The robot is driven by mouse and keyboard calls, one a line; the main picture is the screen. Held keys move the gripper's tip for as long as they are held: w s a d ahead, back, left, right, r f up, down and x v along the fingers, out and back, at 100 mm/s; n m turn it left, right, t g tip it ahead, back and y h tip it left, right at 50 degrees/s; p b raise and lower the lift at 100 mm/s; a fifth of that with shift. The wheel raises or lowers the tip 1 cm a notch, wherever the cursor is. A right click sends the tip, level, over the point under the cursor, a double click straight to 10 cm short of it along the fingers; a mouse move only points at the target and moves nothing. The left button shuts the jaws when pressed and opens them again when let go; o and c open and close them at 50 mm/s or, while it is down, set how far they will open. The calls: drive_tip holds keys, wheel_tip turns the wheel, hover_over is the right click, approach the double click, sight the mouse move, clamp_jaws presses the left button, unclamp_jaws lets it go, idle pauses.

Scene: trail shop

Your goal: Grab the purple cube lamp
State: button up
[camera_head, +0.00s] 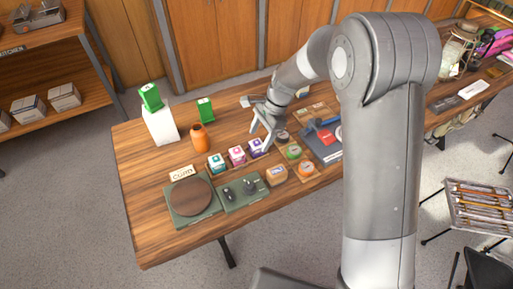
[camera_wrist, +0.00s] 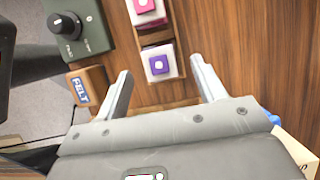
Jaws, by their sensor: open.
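The purple cube lamp (camera_head: 256,148) is a small white cube with a purple face and a pale round button. It stands at the right end of a row of similar cubes on the wooden table. In the wrist view the purple cube lamp (camera_wrist: 159,63) lies in a wooden tray between my fingertips as seen, slightly beyond them. My gripper (camera_head: 262,140) is open and empty, pointing down close above the lamp. In the wrist view both fingers of my gripper (camera_wrist: 160,72) are spread wide, with no contact visible.
A pink cube (camera_head: 237,156) and a teal cube (camera_head: 216,163) stand left of the lamp. Round-topped items (camera_head: 293,152) sit close on its right. A green dial box (camera_wrist: 78,28) and a FELT block (camera_wrist: 84,87) lie left in the wrist view. An orange vase (camera_head: 199,137) stands behind.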

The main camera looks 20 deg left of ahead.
sight(257, 142)
drive_tip(key=x, duration=0.3)
drive_tip(key=shift+s+a+f, duration=0.15)
drive_tip(key=shift+f, duration=0.2)
drive_tip(key=c, duration=1.1)
drive_tip(key=shift+r, duration=0.1)
